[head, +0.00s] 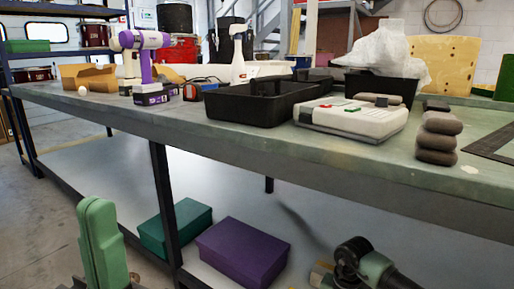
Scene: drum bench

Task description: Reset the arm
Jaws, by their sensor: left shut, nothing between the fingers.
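My left gripper (96,206) shows at the lower left, with its green fingers pointing up and pressed together, holding nothing. It is in front of the bench, lower than the worktop and apart from everything around it. My right gripper is not in view.
The grey worktop (200,133) bears a purple and white drill (146,58), a black tray (245,105), a white device (350,120) and stacked dark stones (437,140). Below are a teal box (177,227), a purple box (243,252) and a dark power tool (372,268). A bench leg (162,200) stands right of my gripper.

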